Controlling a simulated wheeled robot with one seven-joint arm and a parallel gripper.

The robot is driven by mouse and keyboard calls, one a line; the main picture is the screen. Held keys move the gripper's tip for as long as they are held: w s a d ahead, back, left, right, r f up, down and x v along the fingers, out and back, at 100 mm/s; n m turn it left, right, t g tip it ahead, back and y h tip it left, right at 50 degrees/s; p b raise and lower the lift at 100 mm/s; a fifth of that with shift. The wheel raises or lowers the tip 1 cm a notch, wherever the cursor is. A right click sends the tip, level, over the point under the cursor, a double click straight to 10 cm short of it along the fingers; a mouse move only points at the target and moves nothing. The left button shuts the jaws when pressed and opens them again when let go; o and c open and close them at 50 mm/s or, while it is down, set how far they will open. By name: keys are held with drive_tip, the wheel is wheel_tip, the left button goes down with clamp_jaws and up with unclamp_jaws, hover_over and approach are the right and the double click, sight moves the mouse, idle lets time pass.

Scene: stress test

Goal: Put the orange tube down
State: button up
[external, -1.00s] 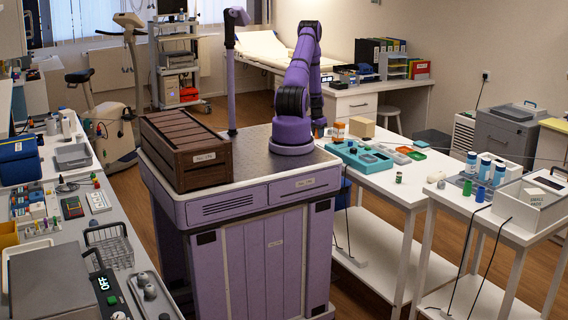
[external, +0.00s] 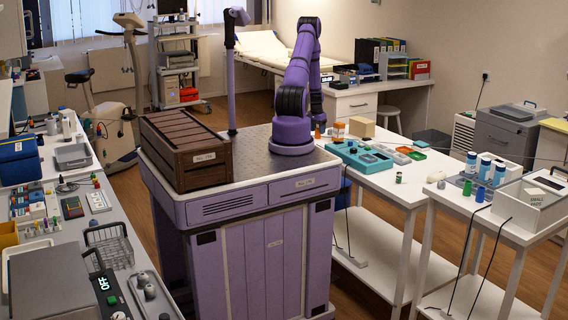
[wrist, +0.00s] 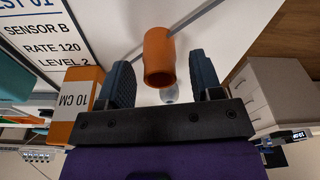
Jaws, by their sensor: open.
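The orange tube (wrist: 159,57) shows in the wrist view, just ahead of and between my fingertips, with clear gaps on both sides. It appears to stand on the white table. In the external view it is a small orange shape (external: 317,133) below the end of my arm, at the table's left edge. My gripper (wrist: 160,64) is open, with one dark finger on each side of the tube's line. In the external view my gripper (external: 317,117) is small and its fingers cannot be made out.
An orange and white box marked 10 CM (wrist: 80,100) stands close beside my left finger in the wrist view. A printed panel (wrist: 40,30) lies beyond it. A teal case (external: 361,156) and small trays occupy the white table (external: 400,188). Grey boxes (wrist: 275,90) are at the right.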

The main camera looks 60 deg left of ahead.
sight(317, 138)
drive_tip(key=r, duration=0.6)
drive_tip(key=s+r, duration=0.1)
drive_tip(key=r, duration=0.2)
drive_tip(key=shift+s+d+r, duration=0.1)
drive_tip(key=shift+d+r, duration=0.05)
drive_tip(key=shift+r, duration=0.1)
drive_tip(key=shift+r, duration=0.1)
drive_tip(key=w+d+r+m+t, duration=0.1)
drive_tip(key=d+r+t, duration=0.1)
drive_tip(key=d+r, duration=2.2)
drive_tip(key=s+d+r+m, duration=0.1)
drive_tip(key=s+d+r, duration=0.7)
drive_tip(key=d+r, duration=0.15)
drive_tip(key=s+d+r+t, duration=0.1)
drive_tip(key=s+d, duration=0.2)
drive_tip(key=s, duration=0.3)
drive_tip(key=s+d+r, duration=0.2)
drive_tip(key=s+d, duration=0.1)
drive_tip(key=s, duration=0.4)
drive_tip(key=shift+d+t, duration=0.3)
drive_tip(key=shift+t, duration=0.1)
